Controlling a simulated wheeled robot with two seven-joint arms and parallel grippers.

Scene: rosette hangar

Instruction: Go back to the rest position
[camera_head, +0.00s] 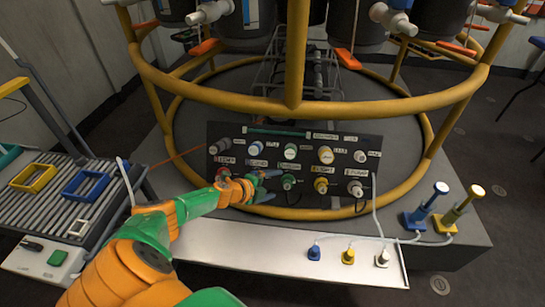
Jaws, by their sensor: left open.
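My left arm reaches in from the bottom left, in orange and green. My left gripper (268,186) is open in front of the left half of a black panel (325,200). Its two fingers are spread and I see nothing held between them. The panel carries two rows of coloured connectors with labels. The gripper covers part of the lower row, and I cannot tell whether it touches the panel. A red connector (223,173) shows just left of the gripper and a green one (289,181) just right of it. My right gripper is not in view.
A yellow tubular frame (295,103) rings the panel. A pale ledge (220,255) in front holds blue (314,253), yellow (348,256) and white (382,258) plugs. Blue (428,208) and yellow (457,210) upright handles stand right. A roller conveyor (45,205) with small frames lies left.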

